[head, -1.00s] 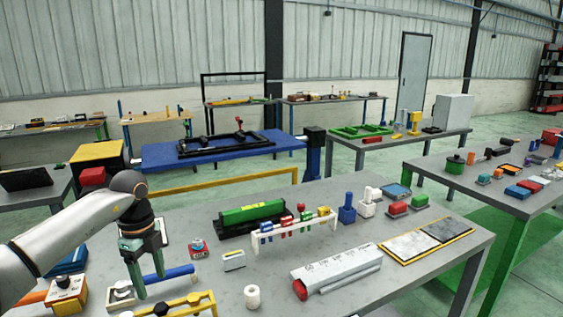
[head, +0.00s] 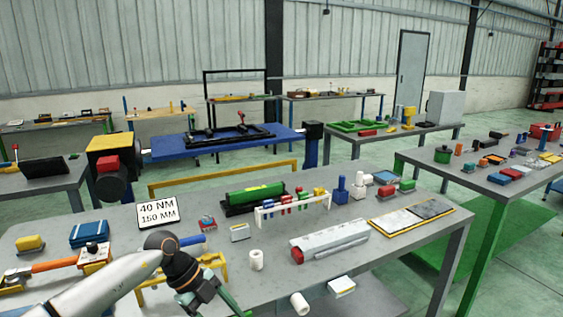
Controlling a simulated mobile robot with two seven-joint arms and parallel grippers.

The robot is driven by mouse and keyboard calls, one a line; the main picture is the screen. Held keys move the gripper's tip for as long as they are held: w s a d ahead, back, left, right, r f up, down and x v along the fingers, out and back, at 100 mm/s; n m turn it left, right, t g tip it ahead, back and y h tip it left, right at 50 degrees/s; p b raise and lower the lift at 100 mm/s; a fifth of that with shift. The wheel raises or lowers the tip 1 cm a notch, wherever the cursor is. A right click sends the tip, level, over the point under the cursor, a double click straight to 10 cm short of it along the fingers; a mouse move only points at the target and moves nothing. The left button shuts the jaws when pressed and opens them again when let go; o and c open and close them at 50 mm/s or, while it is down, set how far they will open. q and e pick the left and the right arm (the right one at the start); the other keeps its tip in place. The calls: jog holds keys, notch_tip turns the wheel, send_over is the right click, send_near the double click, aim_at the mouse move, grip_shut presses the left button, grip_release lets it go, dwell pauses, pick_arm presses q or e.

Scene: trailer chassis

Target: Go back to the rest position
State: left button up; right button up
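My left arm comes in from the bottom left in the head view. My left gripper (head: 228,302) hangs low over the front part of the grey table (head: 330,205), and its dark green finger runs out of the bottom of the picture. I cannot see its fingertips clearly, so I cannot tell whether it is open or shut. I see nothing held in its visible part. A yellow frame-like part (head: 212,266) with a blue rod (head: 190,240) stands just behind it, partly hidden by my arm. My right gripper is not in view.
A sign reading 40 NM, 150 MM (head: 157,213) stands at the table's back left. A blue bench (head: 225,143) is behind. Some table surface is clear.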

pick_arm(q)
jog(key=s+d+r+n+t+h, duration=0.1)
jog(key=s+d+t+h, duration=0.1)
jog(key=s+d+h, duration=0.35)
jog(key=s+d+r+n+t+h, duration=0.1)
jog(key=s+d+h, duration=0.1)
jog(key=d+h, duration=0.6)
jog(key=s+a+f+n+t+y, duration=0.2)
jog(key=a+f+n+t+y, duration=0.75)
jog(key=n+t+y, duration=0.5)
jog(key=s+a+f+n+g+y, duration=0.1)
jog(key=s+a+f+n+g, duration=0.2)
jog(key=s+f, duration=0.4)
jog(key=s+a+f+n+g+y, duration=0.2)
jog(key=s+a+f, duration=0.4)
jog(key=s, duration=0.3)
jog(key=shift+a+f+n+g, duration=0.15)
jog(key=shift+f+n+g, duration=0.5)
jog(key=shift+g, duration=0.6)
